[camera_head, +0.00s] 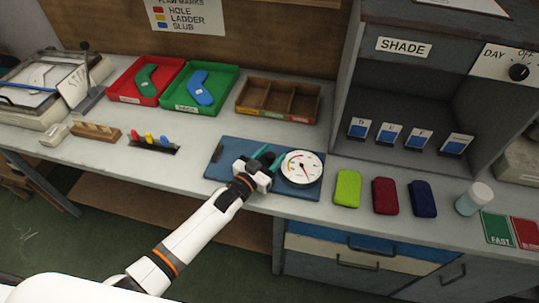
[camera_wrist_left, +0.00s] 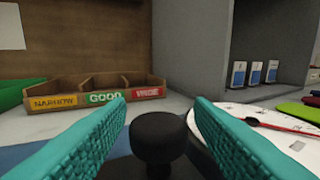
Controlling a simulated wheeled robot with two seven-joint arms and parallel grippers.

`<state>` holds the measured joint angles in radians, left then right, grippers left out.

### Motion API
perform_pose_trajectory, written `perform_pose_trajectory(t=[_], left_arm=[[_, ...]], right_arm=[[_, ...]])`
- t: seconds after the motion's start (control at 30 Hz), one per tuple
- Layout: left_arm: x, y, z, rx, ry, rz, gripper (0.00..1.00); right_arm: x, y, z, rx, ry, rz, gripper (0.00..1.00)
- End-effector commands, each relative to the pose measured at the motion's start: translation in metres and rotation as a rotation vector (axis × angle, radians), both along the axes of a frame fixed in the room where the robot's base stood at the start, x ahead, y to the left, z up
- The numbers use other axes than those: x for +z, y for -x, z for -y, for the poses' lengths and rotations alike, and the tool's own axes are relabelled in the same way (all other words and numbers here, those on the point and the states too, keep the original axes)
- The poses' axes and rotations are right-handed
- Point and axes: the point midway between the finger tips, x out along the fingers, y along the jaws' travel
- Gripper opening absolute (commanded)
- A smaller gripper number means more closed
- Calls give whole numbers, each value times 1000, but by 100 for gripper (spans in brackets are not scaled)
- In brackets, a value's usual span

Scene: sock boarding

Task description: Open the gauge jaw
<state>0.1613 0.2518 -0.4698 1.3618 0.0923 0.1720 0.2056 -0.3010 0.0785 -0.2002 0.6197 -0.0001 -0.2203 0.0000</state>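The gauge has a round white dial (camera_head: 301,167) with a red needle, on a blue base plate (camera_head: 217,166). My left gripper (camera_head: 265,157) is over the plate, just left of the dial. In the left wrist view its two teal fingers are apart, with a black knob (camera_wrist_left: 158,137) between them. A narrow gap seems to show on each side of the knob. The dial (camera_wrist_left: 285,128) also shows at right there, partly behind the right finger. I cannot make out the gauge jaw; my gripper covers that part. My right gripper is not in view.
Behind the gauge stands a wooden three-part bin (camera_head: 278,99) labelled NARROW, GOOD and WIDE. Red (camera_head: 146,80) and green (camera_head: 200,87) trays are left of it. Lime (camera_head: 347,187), red (camera_head: 385,196) and blue (camera_head: 422,198) pieces lie right of the dial. The shade cabinet (camera_head: 343,124) rises behind them.

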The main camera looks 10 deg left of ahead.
Motion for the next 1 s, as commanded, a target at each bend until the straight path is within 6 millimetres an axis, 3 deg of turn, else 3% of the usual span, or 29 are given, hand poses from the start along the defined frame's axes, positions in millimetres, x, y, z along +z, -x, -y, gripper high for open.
perform_pose_trajectory(t=[0.33, 0.7, 1.0], left_arm=[[-2, 10, -5, 1, -1, -2, 48], [-3, 79, -36, 0, -2, -4, 48], [-1, 108, -49, 0, 0, -1, 48]], right_arm=[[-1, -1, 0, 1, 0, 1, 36], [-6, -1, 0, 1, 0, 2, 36], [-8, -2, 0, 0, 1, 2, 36]])
